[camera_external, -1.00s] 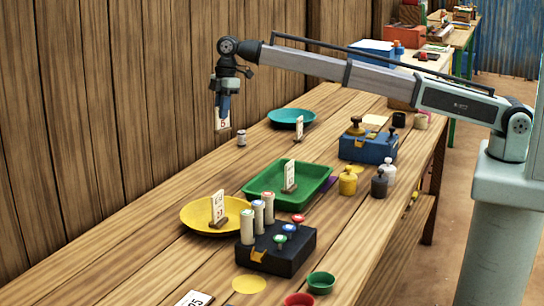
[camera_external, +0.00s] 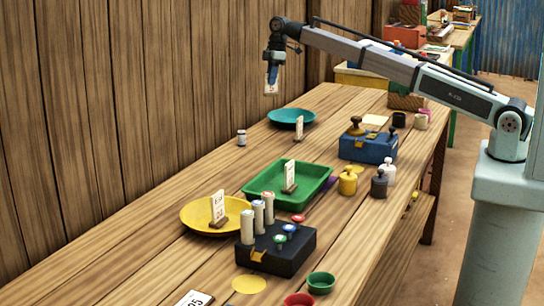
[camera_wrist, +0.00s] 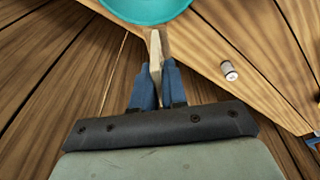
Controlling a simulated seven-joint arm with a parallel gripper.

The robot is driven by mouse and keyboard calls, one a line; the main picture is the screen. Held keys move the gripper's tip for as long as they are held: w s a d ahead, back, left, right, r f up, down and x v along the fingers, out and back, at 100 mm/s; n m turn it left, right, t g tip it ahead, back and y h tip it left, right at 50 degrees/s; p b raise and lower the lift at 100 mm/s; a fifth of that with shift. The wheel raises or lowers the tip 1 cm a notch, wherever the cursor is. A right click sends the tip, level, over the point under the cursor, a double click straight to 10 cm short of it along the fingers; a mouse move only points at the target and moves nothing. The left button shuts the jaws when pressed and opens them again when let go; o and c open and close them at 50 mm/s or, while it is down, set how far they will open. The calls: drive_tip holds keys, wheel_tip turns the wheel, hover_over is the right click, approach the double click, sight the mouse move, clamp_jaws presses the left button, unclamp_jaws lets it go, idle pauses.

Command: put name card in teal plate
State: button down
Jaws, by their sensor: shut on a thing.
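My gripper (camera_external: 272,80) is shut on the name card (camera_external: 271,89), a small white card with red marking that hangs below the blue fingers. It is held in the air, above and slightly left of the teal plate (camera_external: 292,124) in the external view. In the wrist view the card (camera_wrist: 155,50) shows edge-on between the fingertips (camera_wrist: 156,72), pale with a wooden-coloured part. The teal plate also shows there at the top edge (camera_wrist: 145,10), beyond the card and apart from it. The plate looks empty.
A green tray (camera_external: 258,190) and a yellow plate (camera_external: 193,220) each hold an upright card. A blue box (camera_external: 368,150) with weights is to the right. The plank wall (camera_external: 150,90) runs behind the table.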

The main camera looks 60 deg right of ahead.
drive_tip(key=shift+s+d, duration=2.85)
drive_tip(key=shift+d, duration=0.5)
drive_tip(key=shift+f, duration=5.5)
drive_tip(key=c, duration=1.1)
unclamp_jaws()
wheel_tip(320, 180, up, 7)
